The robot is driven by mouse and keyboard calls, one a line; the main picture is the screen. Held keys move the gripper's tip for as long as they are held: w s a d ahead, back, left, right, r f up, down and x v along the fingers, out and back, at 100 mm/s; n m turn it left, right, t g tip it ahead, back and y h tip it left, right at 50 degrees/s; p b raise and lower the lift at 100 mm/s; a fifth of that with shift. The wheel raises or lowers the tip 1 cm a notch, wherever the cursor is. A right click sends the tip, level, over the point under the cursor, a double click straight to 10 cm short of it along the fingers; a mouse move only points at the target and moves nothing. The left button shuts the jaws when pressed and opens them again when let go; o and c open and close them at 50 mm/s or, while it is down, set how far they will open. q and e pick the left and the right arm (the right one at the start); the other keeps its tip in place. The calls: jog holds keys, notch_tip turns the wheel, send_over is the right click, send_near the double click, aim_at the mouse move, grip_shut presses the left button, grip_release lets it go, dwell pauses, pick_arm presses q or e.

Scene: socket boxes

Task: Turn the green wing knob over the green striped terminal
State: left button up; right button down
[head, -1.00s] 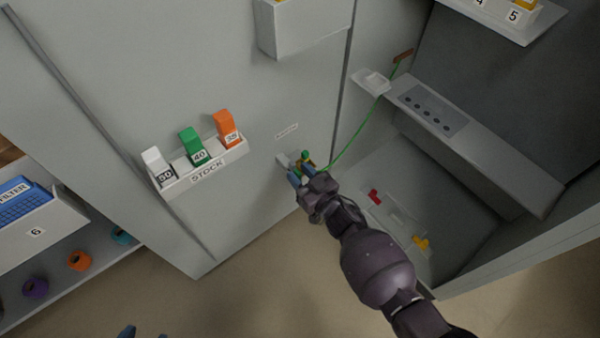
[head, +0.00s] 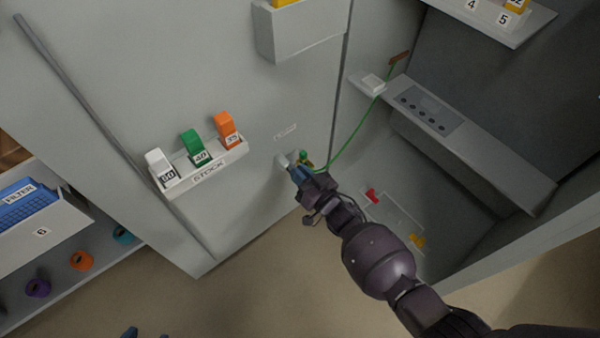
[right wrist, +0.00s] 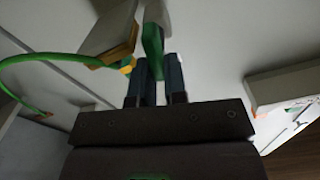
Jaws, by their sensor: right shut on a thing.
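The green wing knob (right wrist: 152,42) shows in the right wrist view between the fingers of my right gripper (right wrist: 157,80). The gripper is shut on it, and the fingers hide part of it. A pale part is behind the knob. Just left of it is the terminal block (right wrist: 110,38), with a yellow and green piece (right wrist: 127,66) at its lower edge; I cannot make out its stripe. In the head view my right gripper (head: 297,174) is at the cabinet wall by the terminal (head: 304,158). Only tips of my left gripper (head: 130,332) show at the bottom edge; its opening is unclear.
A green cable (head: 350,143) runs from the terminal up to the right. A STOCK rack (head: 210,172) with white, green and orange blocks hangs on the wall to the left. An open bay with a grey ledge (head: 480,150) is on the right. Red and yellow pieces lie in a clear tray there.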

jog(key=c, duration=1.2)
grip_release()
pick_arm(q)
jog(key=shift+w+d+r, duration=0.1)
jog(key=shift+w+r, duration=0.05)
jog(key=shift+w, duration=0.15)
pick_arm(e)
jog(key=shift+o, duration=0.2)
pick_arm(q)
jog(key=shift+w, duration=0.1)
jog(key=s+p, duration=0.1)
jog(key=a+n+p, duration=0.1)
jog(key=p, duration=0.1)
jog(key=shift+s+r, duration=0.1)
jog(key=shift+s, duration=0.25)
pick_arm(e)
jog(key=v, duration=1.1)
pick_arm(q)
jog(key=shift+d+r, duration=0.1)
